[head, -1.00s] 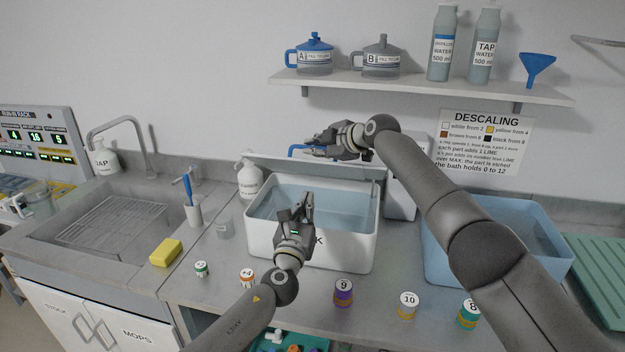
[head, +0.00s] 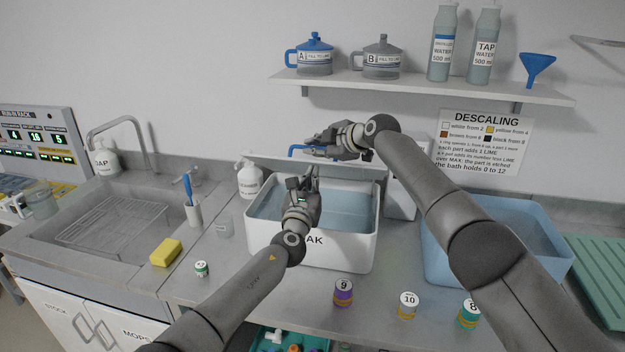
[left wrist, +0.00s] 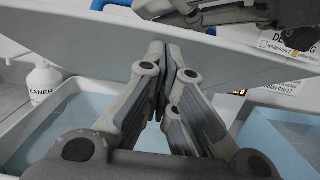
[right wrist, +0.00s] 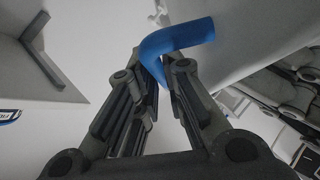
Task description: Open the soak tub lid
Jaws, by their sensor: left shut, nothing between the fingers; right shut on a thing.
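The soak tub (head: 345,250) is a white open box with blue liquid in it, in the middle of the counter. Its lid (head: 278,158) stands raised at the tub's back edge, and the lid's pale panel spans the left wrist view (left wrist: 110,42). My right gripper (head: 322,149) is shut on the blue lid handle (head: 298,150), which also shows bent between the fingers in the right wrist view (right wrist: 178,38). My left gripper (head: 308,178) is shut and empty above the tub, its fingertips close to the lid; I cannot tell if they touch it.
A white cleaner bottle (head: 249,180) stands left of the tub. A blue tub (head: 432,262) is on the right. Numbered jars, including a purple one (head: 344,293), stand in front. A shelf (head: 420,88) hangs above.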

